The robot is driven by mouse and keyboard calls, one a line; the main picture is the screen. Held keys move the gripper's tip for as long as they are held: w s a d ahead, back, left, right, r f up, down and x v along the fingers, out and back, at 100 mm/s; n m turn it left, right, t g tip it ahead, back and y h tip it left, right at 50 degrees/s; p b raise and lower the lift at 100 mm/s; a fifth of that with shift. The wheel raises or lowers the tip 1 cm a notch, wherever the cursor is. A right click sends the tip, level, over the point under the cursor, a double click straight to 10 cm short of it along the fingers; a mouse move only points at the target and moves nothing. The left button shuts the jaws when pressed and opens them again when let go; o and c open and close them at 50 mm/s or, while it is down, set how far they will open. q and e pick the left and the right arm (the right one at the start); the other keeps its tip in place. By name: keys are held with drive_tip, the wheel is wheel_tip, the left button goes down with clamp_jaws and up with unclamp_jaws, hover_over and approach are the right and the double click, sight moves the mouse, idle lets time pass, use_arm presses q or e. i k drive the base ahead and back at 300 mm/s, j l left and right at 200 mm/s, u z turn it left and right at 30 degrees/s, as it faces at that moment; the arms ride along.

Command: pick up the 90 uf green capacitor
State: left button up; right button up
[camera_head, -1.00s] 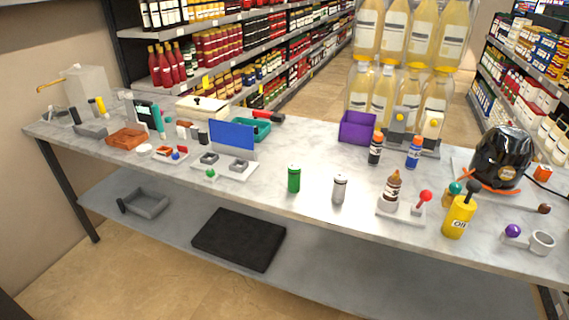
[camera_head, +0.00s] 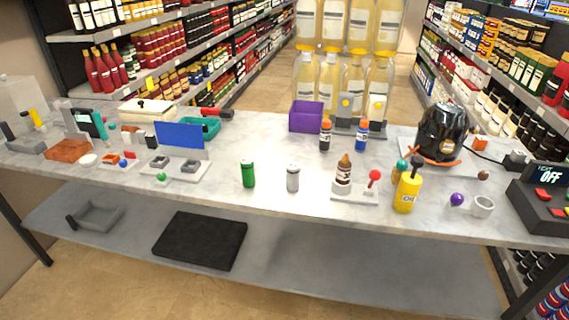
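The green capacitor (camera_head: 248,174) is a small upright green cylinder with a pale top. It stands on the marble table (camera_head: 228,200) near the front edge, around the middle of its length. A similar white or silver cylinder (camera_head: 293,178) stands a little to its right. Any value printed on the green one is too small to read. Neither of my grippers shows in the head view.
A board with a blue panel (camera_head: 180,135) stands left of the green cylinder, and a brown bottle (camera_head: 343,170) on a stand is to the right. A purple bin (camera_head: 306,117) is behind. The table around the green cylinder is clear.

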sight(247, 164)
drive_tip(key=j+u, duration=0.2)
drive_tip(key=j, duration=0.25)
drive_tip(key=i+j+u, duration=0.15)
drive_tip(key=j, duration=0.3)
drive_tip(key=j+u, duration=0.2)
drive_tip(key=j, duration=0.2)
drive_tip(key=i, duration=0.05)
